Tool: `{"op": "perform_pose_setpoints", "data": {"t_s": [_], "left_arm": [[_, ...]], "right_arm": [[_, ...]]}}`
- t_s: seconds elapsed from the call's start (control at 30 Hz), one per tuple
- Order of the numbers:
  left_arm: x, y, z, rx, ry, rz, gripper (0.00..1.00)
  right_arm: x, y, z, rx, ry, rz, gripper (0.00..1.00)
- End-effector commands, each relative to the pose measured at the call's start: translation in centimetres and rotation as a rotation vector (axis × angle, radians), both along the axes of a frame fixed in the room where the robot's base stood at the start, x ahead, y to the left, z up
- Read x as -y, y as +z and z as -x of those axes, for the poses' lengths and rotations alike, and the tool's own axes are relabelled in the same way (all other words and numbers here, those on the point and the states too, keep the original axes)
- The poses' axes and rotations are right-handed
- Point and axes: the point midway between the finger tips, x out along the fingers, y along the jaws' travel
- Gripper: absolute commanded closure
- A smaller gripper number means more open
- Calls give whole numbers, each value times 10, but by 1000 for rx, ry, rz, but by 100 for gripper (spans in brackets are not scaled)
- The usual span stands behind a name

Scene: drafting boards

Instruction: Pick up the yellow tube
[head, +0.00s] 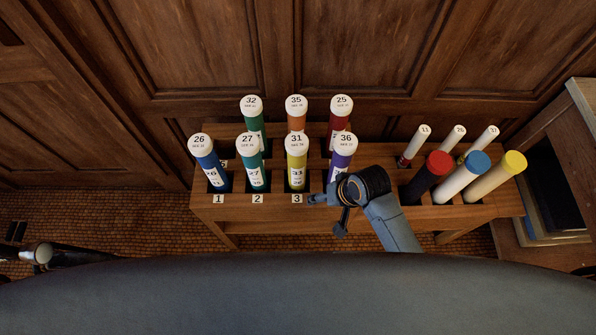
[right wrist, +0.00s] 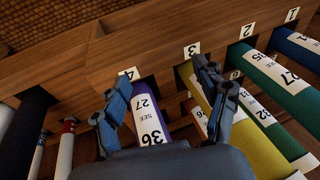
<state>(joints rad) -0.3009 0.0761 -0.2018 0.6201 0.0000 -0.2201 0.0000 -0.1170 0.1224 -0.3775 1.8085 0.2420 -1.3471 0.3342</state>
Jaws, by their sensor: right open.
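The yellow tube (head: 297,172) has a white cap marked 31 and stands in the front row of the wooden rack, in the slot labelled 3. In the right wrist view the yellow tube (right wrist: 252,148) is partly covered by one finger. My right gripper (head: 327,214) is open at the rack's front edge, below and right of the yellow tube. In the right wrist view the gripper (right wrist: 160,75) has the purple tube (right wrist: 146,100) showing between its fingers, and one finger overlaps the yellow tube. I cannot tell whether it touches. My left gripper is not in view.
The wooden rack (head: 270,213) also holds a blue tube (head: 213,172), a green tube (head: 251,172) and a back row. Thicker tubes with red, blue and yellow caps (head: 497,177) stand at right. A wooden cabinet (head: 585,130) is beyond them. Wood panelling closes off the back.

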Motion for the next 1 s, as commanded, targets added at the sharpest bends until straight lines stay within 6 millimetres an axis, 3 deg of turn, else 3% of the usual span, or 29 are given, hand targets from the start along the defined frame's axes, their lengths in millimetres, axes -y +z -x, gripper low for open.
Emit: {"op": "perform_pose_setpoints", "data": {"t_s": [0.03,0.1,0.2,0.27,0.47,0.73,0.9,1.0], "left_arm": [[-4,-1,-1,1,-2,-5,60],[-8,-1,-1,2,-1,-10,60],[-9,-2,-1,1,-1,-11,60],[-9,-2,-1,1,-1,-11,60],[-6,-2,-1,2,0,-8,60],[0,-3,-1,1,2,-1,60],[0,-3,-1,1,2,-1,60],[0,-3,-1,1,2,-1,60]], "right_arm": [[-21,35,-18,13,14,-38,28],[-45,70,-27,-10,28,-73,28],[-72,119,-29,-47,61,-95,28],[-83,138,-31,-76,73,-85,28],[-101,173,-50,-165,47,10,28],[-90,210,-86,-231,-111,200,28],[-82,219,-96,-243,-179,255,28],[-81,210,-97,-246,-188,260,28]]}}
